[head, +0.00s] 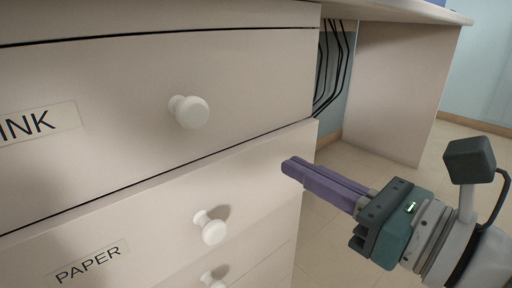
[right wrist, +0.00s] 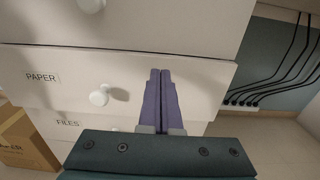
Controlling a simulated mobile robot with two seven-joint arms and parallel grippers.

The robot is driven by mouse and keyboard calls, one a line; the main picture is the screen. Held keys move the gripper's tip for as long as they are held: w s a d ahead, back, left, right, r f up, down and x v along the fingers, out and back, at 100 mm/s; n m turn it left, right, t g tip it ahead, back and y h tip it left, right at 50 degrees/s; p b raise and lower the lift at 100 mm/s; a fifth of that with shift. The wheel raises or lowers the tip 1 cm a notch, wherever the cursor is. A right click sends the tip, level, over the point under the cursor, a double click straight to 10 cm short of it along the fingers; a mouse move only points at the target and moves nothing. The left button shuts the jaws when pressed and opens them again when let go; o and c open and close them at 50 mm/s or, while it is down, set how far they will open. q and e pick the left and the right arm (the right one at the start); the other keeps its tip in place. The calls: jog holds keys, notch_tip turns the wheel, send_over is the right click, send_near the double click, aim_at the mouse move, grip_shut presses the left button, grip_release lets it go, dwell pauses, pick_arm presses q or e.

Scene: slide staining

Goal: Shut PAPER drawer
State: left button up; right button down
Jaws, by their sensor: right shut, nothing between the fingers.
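The PAPER drawer (head: 150,238) is the light drawer below the INK drawer, with a round white knob (head: 212,229) and a PAPER label (head: 88,265). Its front stands slightly proud of the INK drawer, so it looks a little open. It also shows in the right wrist view (right wrist: 200,88), with its label and knob left of the fingers. My right gripper (head: 288,166) is shut and empty, its purple fingers pointing at the right part of the drawer front. In the right wrist view its tips (right wrist: 160,72) overlap the front; I cannot tell whether they touch. My left gripper is not in view.
The INK drawer (head: 250,80) above looks closed. The FILES drawer (right wrist: 68,124) is below. A cardboard box (right wrist: 24,142) stands on the floor at the left in the wrist view. Black cables (head: 335,65) hang under the desk, right of the drawers. Floor to the right is open.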

aim_at(258, 150)
jog(key=x, duration=0.4)
jog(key=shift+b, duration=0.3)
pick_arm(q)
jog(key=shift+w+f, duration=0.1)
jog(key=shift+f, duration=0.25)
pick_arm(e)
jog(key=shift+w+a, duration=0.25)
jog(key=shift+w, duration=0.1)
jog(key=shift+w+a+f, duration=0.1)
jog(key=shift+w+a, duration=0.2)
jog(key=shift+w, duration=0.1)
jog(key=shift+w+a, duration=0.25)
jog(key=shift+w, duration=0.15)
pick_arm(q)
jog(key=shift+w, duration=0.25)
pick_arm(e)
jog(key=shift+s, duration=0.1)
